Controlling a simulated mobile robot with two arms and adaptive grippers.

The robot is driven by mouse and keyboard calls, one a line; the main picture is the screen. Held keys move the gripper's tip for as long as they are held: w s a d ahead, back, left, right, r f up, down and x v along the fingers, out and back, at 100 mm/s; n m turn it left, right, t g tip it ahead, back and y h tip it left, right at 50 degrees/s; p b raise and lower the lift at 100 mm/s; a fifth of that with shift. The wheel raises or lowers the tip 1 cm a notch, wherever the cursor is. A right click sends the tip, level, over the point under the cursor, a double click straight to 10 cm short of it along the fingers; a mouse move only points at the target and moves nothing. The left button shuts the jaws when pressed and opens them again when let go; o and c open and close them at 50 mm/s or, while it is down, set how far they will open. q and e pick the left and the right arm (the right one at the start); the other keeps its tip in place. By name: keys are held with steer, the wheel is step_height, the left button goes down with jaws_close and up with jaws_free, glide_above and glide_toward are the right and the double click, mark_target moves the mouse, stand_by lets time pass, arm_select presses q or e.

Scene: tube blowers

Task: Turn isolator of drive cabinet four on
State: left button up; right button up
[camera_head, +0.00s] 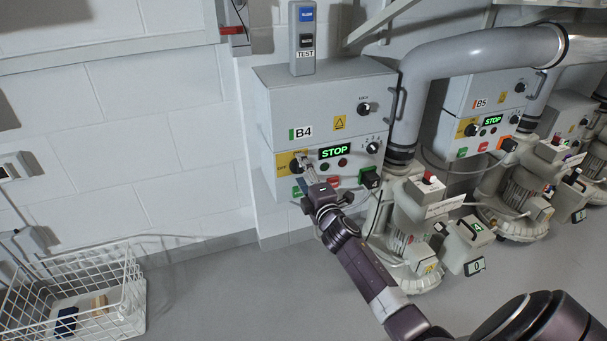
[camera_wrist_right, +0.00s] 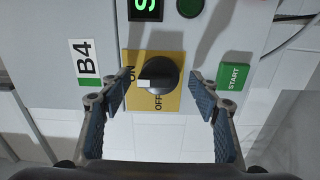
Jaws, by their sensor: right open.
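Drive cabinet B4 (camera_head: 275,110) is a grey wall box with a "B4" label and a green "STOP" display (camera_head: 334,152). Its isolator is a black rotary knob (camera_wrist_right: 160,72) on a yellow plate (camera_wrist_right: 170,104) marked ON and OFF. The knob's white mark sits towards its lower left in the right wrist view; I cannot tell exactly which label it points to. My right gripper (camera_head: 303,177) is at the cabinet's lower front, partly covering the knob in the head view. Its open blue-padded fingers (camera_wrist_right: 162,92) lie either side of the knob, apart from it. My left gripper is out of view.
A green START button (camera_wrist_right: 235,77) is close beside one finger. Cabinet B5 (camera_head: 485,95), a thick grey pipe (camera_head: 480,55) and blowers are to the right. A white wire basket (camera_head: 75,295) is at lower left.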

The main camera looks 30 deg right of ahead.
steer(key=v, duration=1.2)
steer(key=shift+f, duration=0.1)
